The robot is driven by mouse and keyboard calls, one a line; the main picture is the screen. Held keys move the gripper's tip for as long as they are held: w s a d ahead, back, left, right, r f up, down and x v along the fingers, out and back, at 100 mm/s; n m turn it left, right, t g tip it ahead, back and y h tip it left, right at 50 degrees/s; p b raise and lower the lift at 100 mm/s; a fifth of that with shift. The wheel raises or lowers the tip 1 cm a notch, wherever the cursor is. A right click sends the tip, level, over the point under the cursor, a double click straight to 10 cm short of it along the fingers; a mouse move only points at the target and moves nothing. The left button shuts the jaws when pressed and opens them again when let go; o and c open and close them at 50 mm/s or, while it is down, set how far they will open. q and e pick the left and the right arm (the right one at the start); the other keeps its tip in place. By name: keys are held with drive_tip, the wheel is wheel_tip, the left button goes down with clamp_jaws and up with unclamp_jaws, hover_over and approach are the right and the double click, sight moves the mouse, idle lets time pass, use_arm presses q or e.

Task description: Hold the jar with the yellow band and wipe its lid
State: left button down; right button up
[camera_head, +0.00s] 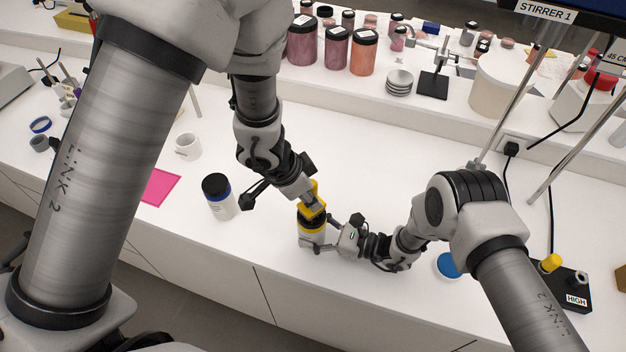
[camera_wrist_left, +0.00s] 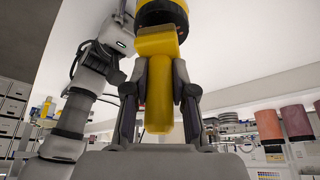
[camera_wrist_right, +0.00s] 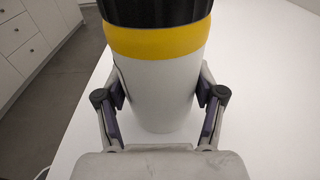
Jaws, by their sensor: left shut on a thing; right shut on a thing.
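The jar with the yellow band (camera_head: 312,236) is white with a black lid (camera_head: 303,219) and stands upright near the front of the white counter. My right gripper (camera_head: 326,236) is shut around its white body from the right; the right wrist view shows the yellow band (camera_wrist_right: 157,41) above the fingers. My left gripper (camera_head: 309,194) is shut on a yellow wiping tool (camera_head: 315,203), held over the lid. In the left wrist view the tool's handle (camera_wrist_left: 160,95) is between the fingers, and its head appears against the lid. The exact contact is hidden.
A white jar with a blue band (camera_head: 220,197) stands left of the held jar. A pink mat (camera_head: 160,188) and a white mug (camera_head: 188,146) are farther left. A blue disc (camera_head: 448,265) and a black device (camera_head: 566,288) are on the right. Jars crowd the raised back shelf.

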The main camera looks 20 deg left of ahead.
use_arm(q)
drive_tip(key=shift+f, duration=0.7)
use_arm(e)
drive_tip(key=shift+s+f, duration=0.25)
drive_tip(key=shift+f, duration=0.05)
idle(0.4)
